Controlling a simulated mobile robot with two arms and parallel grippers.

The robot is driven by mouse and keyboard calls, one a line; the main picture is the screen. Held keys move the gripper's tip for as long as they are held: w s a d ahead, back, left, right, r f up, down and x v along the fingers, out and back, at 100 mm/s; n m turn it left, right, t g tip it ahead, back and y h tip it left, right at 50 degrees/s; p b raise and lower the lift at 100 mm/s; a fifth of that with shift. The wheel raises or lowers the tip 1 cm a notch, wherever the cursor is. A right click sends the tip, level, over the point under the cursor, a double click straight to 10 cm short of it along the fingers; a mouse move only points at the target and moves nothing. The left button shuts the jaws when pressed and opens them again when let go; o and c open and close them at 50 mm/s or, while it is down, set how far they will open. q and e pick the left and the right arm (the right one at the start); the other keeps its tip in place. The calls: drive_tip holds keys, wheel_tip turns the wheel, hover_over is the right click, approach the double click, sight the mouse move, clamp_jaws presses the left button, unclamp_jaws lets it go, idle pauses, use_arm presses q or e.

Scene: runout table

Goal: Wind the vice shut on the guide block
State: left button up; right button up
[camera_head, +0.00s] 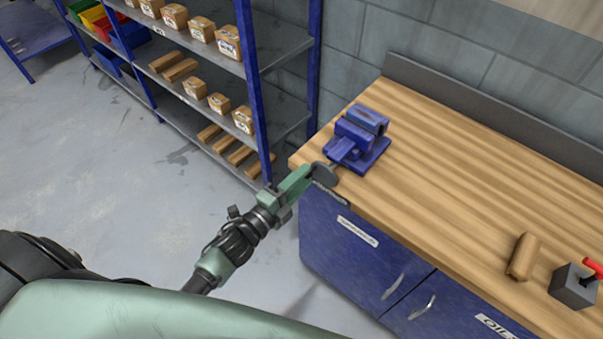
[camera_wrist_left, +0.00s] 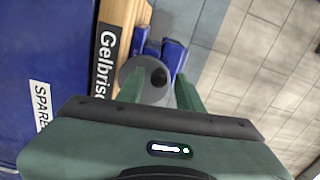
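The blue vice (camera_head: 360,135) is fixed at the near left corner of the wooden bench. Its grey round handwheel (camera_head: 326,175) faces the bench's left end; the wheel also shows in the left wrist view (camera_wrist_left: 150,92), with a dark round knob (camera_wrist_left: 159,77) on its face. My left gripper (camera_head: 306,178) is at the wheel. In the left wrist view its two green fingers (camera_wrist_left: 160,88) stand apart on either side of the knob, with gaps visible. I cannot make out a guide block between the vice jaws. My right gripper is not in view.
The wooden bench (camera_head: 450,165) is mostly clear. A brown block (camera_head: 524,256) and a grey box with a red lever (camera_head: 575,286) sit at its right. Blue cabinets (camera_head: 350,250) are below. A shelf rack (camera_head: 258,100) with boxes stands at the left.

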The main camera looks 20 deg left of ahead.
use_arm(q)
drive_tip(key=n+p, duration=0.3)
drive_tip(key=n, duration=0.8)
drive_tip(key=shift+f+p, duration=0.1)
drive_tip(key=shift+p, duration=0.3)
drive_tip(key=shift+c, duration=0.3)
clamp_jaws()
drive_tip(key=m, duration=0.3)
drive_tip(key=shift+s+d+r, duration=0.1)
drive_tip(key=shift+d+r, duration=0.25)
drive_tip(key=shift+s+d+r+m, duration=0.1)
drive_tip(key=shift+d+m, duration=0.1)
drive_tip(key=shift+m, duration=0.65)
drive_tip(key=shift+s+d+r+m, duration=0.1)
drive_tip(key=shift+d+m, duration=0.05)
drive_tip(key=shift+m, duration=0.7)
